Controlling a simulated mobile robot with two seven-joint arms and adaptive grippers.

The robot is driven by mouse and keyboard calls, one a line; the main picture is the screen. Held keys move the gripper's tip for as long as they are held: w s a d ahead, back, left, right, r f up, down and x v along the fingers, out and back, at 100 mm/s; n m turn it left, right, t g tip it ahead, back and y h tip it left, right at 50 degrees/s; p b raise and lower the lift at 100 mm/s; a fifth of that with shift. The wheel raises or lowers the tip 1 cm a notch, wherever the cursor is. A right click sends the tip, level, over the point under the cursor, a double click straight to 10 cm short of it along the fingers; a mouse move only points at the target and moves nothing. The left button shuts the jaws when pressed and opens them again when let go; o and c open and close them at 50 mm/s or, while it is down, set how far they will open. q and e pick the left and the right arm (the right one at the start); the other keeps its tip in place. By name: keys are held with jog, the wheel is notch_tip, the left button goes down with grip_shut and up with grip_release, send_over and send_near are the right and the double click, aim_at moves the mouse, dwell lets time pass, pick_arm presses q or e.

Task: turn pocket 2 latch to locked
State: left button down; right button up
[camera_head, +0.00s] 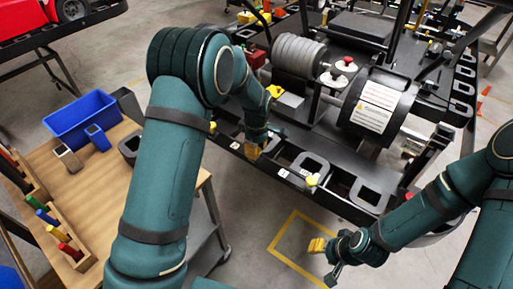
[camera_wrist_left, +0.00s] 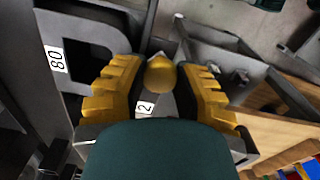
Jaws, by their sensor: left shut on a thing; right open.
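My left gripper (camera_head: 254,150) is at the front rail of the black kart stand (camera_head: 345,204). In the left wrist view its yellow fingers are shut on a yellow latch knob (camera_wrist_left: 160,76), one on each side. A white label "2" (camera_wrist_left: 145,107) shows just below the knob. The latch's lever is mostly hidden, so I cannot tell its angle. In the head view my left gripper hides this knob. Another yellow knob (camera_head: 312,181) stands further right on the rail. My right gripper (camera_head: 325,256) is open and empty above the floor, apart from the stand.
A wooden bench (camera_head: 82,180) on the left holds a blue bin (camera_head: 82,118), small cups and a rack of coloured handles. A grey ribbed cylinder (camera_head: 298,55) and a black labelled drum (camera_head: 378,103) sit on the stand. The floor around the yellow marking (camera_head: 283,228) is clear.

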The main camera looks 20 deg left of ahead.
pick_arm(q)
jog(key=m, duration=0.5)
jog(key=shift+s+f+m, duration=0.1)
jog(key=shift+m, duration=2.5)
jog(key=c, duration=0.6)
grip_release()
notch_tip(320, 180, up, 12)
